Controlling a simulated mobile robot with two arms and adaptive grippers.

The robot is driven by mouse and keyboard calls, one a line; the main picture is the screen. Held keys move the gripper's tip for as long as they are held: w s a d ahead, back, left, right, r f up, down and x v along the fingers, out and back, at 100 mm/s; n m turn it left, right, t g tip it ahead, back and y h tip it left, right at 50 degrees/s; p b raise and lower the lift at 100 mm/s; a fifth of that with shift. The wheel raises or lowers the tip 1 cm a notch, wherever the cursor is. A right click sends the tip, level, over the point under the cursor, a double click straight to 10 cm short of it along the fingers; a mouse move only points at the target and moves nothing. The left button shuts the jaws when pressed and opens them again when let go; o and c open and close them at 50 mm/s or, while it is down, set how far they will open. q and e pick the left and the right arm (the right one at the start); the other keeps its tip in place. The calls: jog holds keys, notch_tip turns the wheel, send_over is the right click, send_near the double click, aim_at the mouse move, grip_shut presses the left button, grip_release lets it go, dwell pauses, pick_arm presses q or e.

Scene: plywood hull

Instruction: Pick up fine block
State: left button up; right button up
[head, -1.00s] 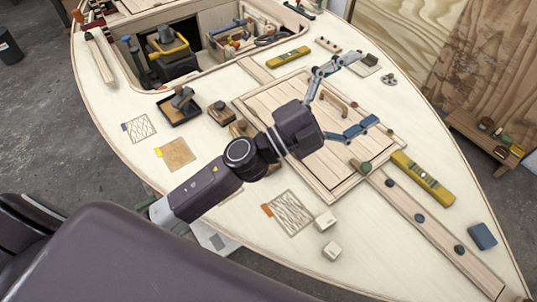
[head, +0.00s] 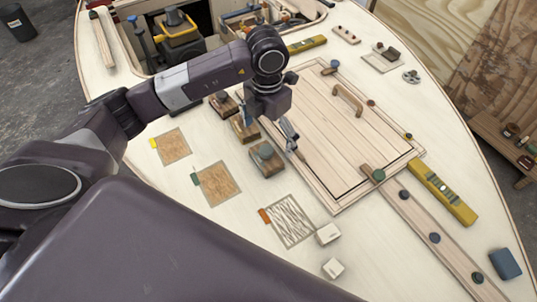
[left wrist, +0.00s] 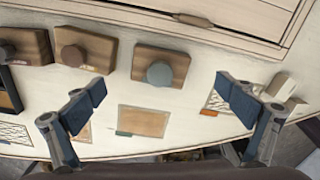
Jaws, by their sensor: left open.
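Three wooden blocks with round knobs stand in a row left of the hatch; I cannot read which is the fine one. The nearest block (head: 267,160) has a grey-green knob, the middle block (head: 243,129) is partly behind my gripper, and the far block (head: 222,104) has a dark knob. In the left wrist view the grey-green-knobbed block (left wrist: 172,58), a brown-knobbed block (left wrist: 97,50) and another block (left wrist: 30,45) line up along the top. My left gripper (head: 280,132) is open and empty, pointing down above the nearest block; its fingers (left wrist: 163,103) are wide apart. My right gripper is out of view.
The hatch (head: 345,125) with its handle lies right of the blocks. Left are a yellow-tabbed patch (head: 174,146), a green-tabbed patch (head: 217,183) and an orange-tabbed scribbled patch (head: 290,220). Two small pale blocks (head: 328,234) sit nearby. A yellow level (head: 443,192) lies right.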

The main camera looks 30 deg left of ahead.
aim_at(267, 149)
pick_arm(q)
jog(key=shift+s+a+f, duration=0.1)
jog(key=shift+a+f, duration=0.1)
jog(key=shift+f, duration=0.2)
jog(key=f, duration=0.1)
jog(key=f+p, duration=0.1)
jog(key=f, duration=0.1)
jog(key=f+p, duration=0.1)
jog(key=f, duration=0.1)
jog(key=shift+s+d+f, duration=0.1)
jog(key=shift+s+f, duration=0.15)
jog(key=shift+f, duration=0.6)
jog(key=c, duration=1.4)
jog(key=shift+w+r, duration=0.1)
jog(key=shift+r+b, duration=1)
jog(key=shift+r, duration=8.95)
